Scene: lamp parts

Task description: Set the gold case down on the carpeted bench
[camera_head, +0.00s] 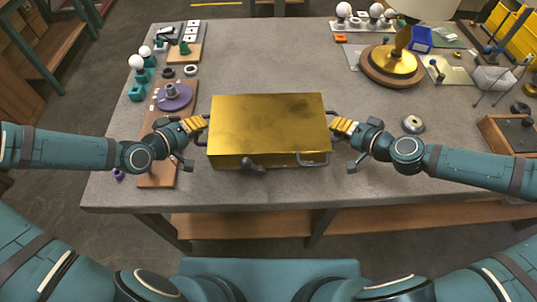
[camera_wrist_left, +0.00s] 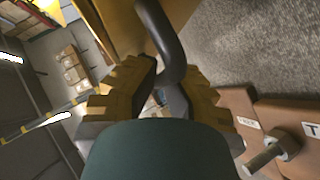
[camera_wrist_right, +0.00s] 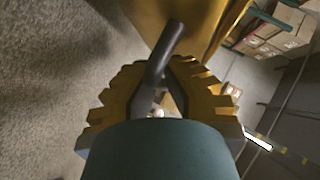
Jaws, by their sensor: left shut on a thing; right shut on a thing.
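The gold case (camera_head: 268,125) is at the middle of the carpeted bench (camera_head: 260,60), near its front edge. It is closed and roughly level, with a latch and a handle on its front side. My left gripper (camera_head: 200,124) is shut on the dark handle (camera_wrist_left: 165,40) at the case's left end. My right gripper (camera_head: 336,125) is shut on the dark handle (camera_wrist_right: 165,50) at its right end. I cannot tell whether the case's underside touches the carpet or is slightly above it. The carpet directly under the case is hidden.
A brown board with a purple disc (camera_head: 173,97) lies left of the case. White bulbs in teal holders stand farther left. A lamp with a gold base (camera_head: 390,65) stands at the back right. A small metal ring part (camera_head: 412,124) lies near my right arm. Carpet behind the case is clear.

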